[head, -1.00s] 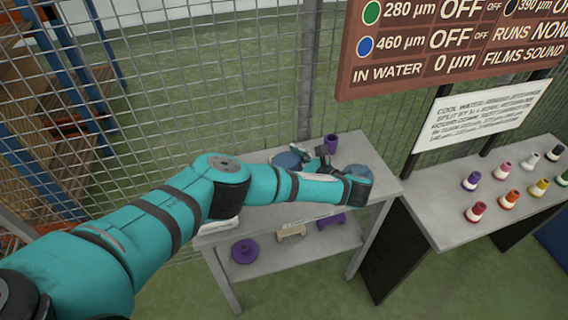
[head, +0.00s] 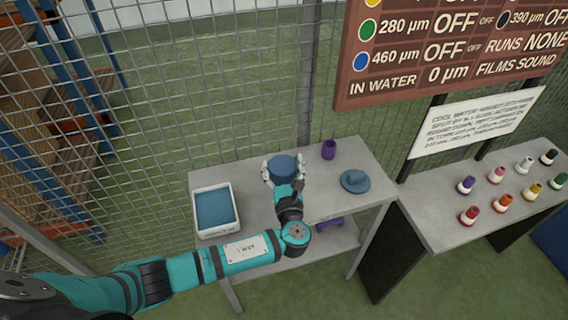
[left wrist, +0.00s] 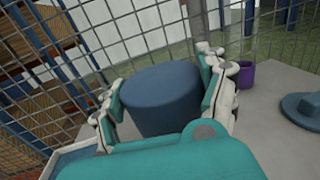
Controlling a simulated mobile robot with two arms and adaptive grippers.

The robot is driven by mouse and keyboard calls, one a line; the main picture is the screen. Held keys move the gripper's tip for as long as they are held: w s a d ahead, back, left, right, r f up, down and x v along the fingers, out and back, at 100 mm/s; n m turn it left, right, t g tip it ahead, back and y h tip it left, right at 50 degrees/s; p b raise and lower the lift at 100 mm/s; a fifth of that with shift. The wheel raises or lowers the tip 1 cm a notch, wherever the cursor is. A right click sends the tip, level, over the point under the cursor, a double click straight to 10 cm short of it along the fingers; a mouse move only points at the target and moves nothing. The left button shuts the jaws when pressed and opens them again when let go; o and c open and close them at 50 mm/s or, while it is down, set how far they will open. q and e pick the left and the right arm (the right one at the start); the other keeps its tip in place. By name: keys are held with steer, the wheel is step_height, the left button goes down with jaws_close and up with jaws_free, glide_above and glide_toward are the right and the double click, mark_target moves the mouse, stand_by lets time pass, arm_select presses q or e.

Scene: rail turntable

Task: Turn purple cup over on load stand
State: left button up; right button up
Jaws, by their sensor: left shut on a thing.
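The purple cup (head: 328,150) stands at the back of the grey stand (head: 340,205), against the mesh fence side. It also shows in the left wrist view (left wrist: 247,76), right of my fingers, and seems to have its opening upward. My left gripper (head: 283,172) is shut on a blue round pot (head: 283,166), with one finger on each side of it. In the left wrist view the blue pot (left wrist: 162,98) fills the space between the fingers. The cup is apart from the gripper, to its right. My right gripper is not in view.
A white tray with a blue inside (head: 197,218) stands at the stand's left. A blue lid-like disc with a knob (head: 355,182) lies at its right. A purple thing (head: 330,223) is on the lower shelf. Several coloured small bottles (head: 504,203) stand on the right table.

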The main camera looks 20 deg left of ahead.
arm_select(q)
step_height(320, 180, down, 10)
steer(key=b, duration=0.8)
steer(key=shift+r, duration=0.25)
steer(key=shift+f+b, duration=0.6)
steer(key=shift+f, duration=0.3)
steer(key=o, duration=1.4)
steer(key=shift+s+f, duration=0.1)
steer(key=v, duration=1.2)
